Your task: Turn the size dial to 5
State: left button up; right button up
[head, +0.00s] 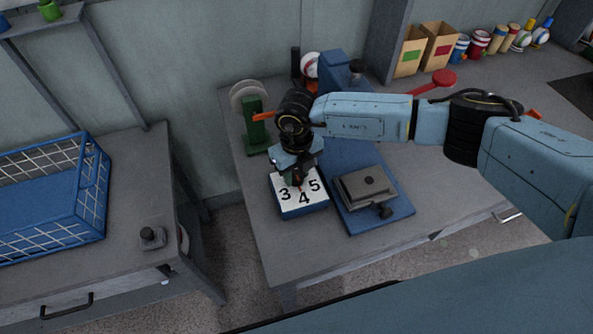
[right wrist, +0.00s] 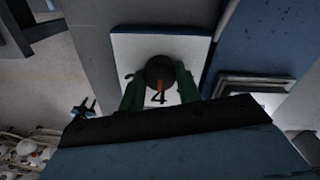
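The size dial is a dark round knob (right wrist: 160,72) with an orange-red pointer, on a white plate (right wrist: 122,50). In the right wrist view the pointer lies toward the 4. In the head view the plate (head: 284,205) shows 3, 4 and 5 along its front edge, and the gripper partly covers the knob. My right gripper (head: 297,179) points down over the plate. Its two green fingers (right wrist: 158,82) stand on either side of the knob, close to its edges; I cannot tell whether they press on it. My left gripper is not in view.
A blue press base (head: 395,222) with a grey block (head: 365,188) stands right of the dial. A green stand (head: 256,128) is behind on the left. Cardboard boxes (head: 438,45) and several balls and cans line the back right. A blue basket (head: 88,205) sits on the left table.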

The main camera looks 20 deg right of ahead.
jog(key=shift+c, duration=0.8)
